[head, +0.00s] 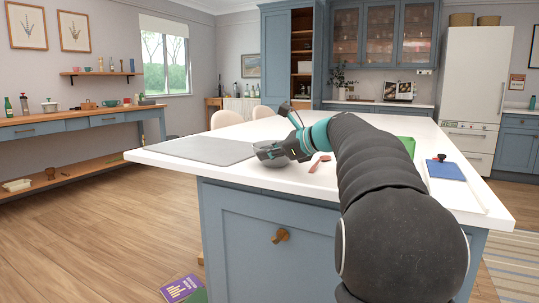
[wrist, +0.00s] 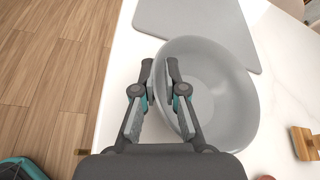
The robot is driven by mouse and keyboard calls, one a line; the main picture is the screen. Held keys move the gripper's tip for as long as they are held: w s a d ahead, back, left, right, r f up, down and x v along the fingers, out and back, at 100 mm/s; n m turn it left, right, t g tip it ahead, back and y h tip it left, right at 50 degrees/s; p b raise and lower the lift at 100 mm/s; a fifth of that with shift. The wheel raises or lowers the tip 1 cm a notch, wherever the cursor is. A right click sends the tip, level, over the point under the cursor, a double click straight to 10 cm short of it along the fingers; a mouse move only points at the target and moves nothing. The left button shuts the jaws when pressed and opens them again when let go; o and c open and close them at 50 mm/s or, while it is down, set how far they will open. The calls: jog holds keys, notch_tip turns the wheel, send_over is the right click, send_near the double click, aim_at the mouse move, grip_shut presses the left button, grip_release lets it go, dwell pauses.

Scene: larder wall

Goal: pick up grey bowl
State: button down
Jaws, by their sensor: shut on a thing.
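The grey bowl (wrist: 218,92) is round and upright on the white island top, close to its edge. In the head view the bowl (head: 270,161) is mostly hidden behind my gripper (head: 268,151). In the wrist view my gripper (wrist: 160,70) is shut on the bowl's left rim, one finger outside the wall and one inside it. The bowl looks empty. I cannot tell whether its base touches the counter.
A grey mat (head: 205,150) lies left of the bowl on the island (head: 165,163). A red item (head: 319,162), a green board (head: 407,145) and a blue board (head: 445,170) lie to the right. A wooden block (wrist: 304,143) is near the bowl.

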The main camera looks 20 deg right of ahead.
notch_tip(320, 180, up, 5)
jog(key=shift+w+d+f+p, duration=0.15)
jog(key=shift+f+p, duration=0.05)
jog(key=shift+p, duration=0.4)
jog(key=w+d+r+p, duration=0.1)
jog(key=w+d+r, duration=0.5)
jog(key=w+d, duration=0.1)
jog(key=shift+d+r, duration=0.15)
jog(key=shift+d, duration=0.55)
